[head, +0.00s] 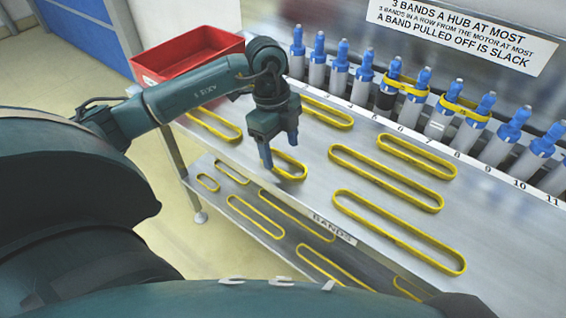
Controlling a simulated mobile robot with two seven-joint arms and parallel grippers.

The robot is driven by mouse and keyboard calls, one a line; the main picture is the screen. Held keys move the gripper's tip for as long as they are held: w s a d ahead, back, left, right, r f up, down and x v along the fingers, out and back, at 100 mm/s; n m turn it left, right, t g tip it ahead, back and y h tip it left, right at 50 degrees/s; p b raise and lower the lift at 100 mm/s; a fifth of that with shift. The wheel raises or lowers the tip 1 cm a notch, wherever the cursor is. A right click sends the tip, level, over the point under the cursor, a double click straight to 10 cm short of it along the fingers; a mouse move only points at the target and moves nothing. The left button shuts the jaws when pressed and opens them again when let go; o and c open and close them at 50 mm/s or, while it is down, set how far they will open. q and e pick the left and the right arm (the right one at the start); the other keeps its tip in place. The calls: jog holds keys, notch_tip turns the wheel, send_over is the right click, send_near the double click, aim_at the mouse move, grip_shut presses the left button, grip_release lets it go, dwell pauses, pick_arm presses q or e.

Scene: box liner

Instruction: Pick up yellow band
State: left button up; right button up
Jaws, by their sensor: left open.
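Several yellow bands lie flat as long loops on the grey bench top. One short yellow band (293,177) lies right below my left gripper (280,152), which partly hides it. The gripper points down, open, with its fingers over the far left part of this band; I cannot tell whether they touch it. Other bands are a left one (215,125), a back one (328,112), a middle one (386,178), a right one (417,157) and a long front one (400,232). My right gripper is not in view.
A red bin (187,55) stands at the back left. A row of blue-topped grey hubs (341,65) lines the back, with numbers in front; yellow bands (463,109) are around some hubs. More yellow loops (255,218) show below the bench edge, near a BANDS label (334,229).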

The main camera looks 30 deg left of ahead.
pick_arm(q)
jog(key=shift+d+f, duration=0.15)
jog(key=shift+f, duration=1.15)
jog(key=shift+c, duration=0.6)
jog(key=c, duration=0.9)
jog(key=shift+c, duration=0.2)
notch_tip(320, 180, up, 10)
jog(key=shift+p, duration=0.3)
